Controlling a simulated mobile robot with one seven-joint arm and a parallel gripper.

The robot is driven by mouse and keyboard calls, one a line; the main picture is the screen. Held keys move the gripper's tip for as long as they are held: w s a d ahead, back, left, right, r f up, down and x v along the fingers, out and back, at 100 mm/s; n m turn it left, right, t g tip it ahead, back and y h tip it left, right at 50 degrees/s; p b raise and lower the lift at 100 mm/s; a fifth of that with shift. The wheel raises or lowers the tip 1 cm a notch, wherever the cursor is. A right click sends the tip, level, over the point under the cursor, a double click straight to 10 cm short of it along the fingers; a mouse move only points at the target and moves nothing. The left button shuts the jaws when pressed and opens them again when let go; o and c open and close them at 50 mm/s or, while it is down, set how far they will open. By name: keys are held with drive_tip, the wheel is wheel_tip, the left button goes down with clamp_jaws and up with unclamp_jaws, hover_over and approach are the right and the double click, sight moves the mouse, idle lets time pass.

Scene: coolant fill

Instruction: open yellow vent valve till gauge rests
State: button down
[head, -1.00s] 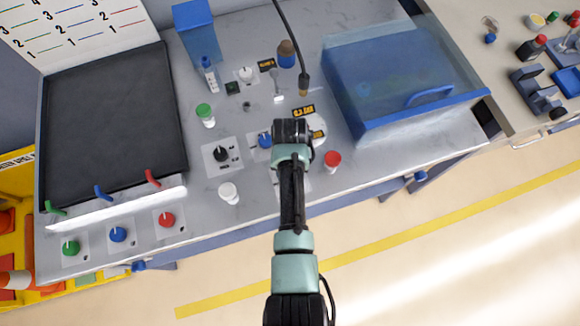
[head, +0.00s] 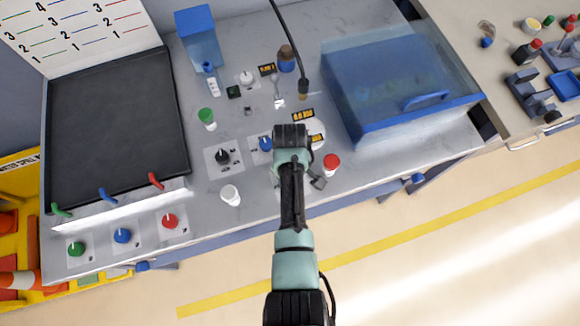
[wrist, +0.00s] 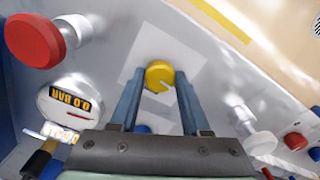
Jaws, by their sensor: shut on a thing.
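The yellow vent valve (wrist: 158,73) is a round knob on a pale square plate in the wrist view. A light pointer mark on it points toward my gripper's palm. My gripper (wrist: 160,80) has its two blue-grey fingers on either side of the knob and is shut on it. In the head view my wrist hides the knob. The round white gauge (wrist: 78,110) is at the left of the wrist view, and its orange display reads 0.0 BAR.
A red-capped fitting (head: 331,163) stands close right of my wrist. A blue knob (head: 265,143), a black knob (head: 222,156) and a white cap (head: 230,195) are to the left. A blue clear-lidded box (head: 400,90) fills the bench's right side.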

drive_tip(key=shift+n, duration=0.4)
drive_tip(key=shift+c, duration=1.9)
unclamp_jaws()
wheel_tip(320, 180, up, 13)
drive_tip(key=b, duration=0.1)
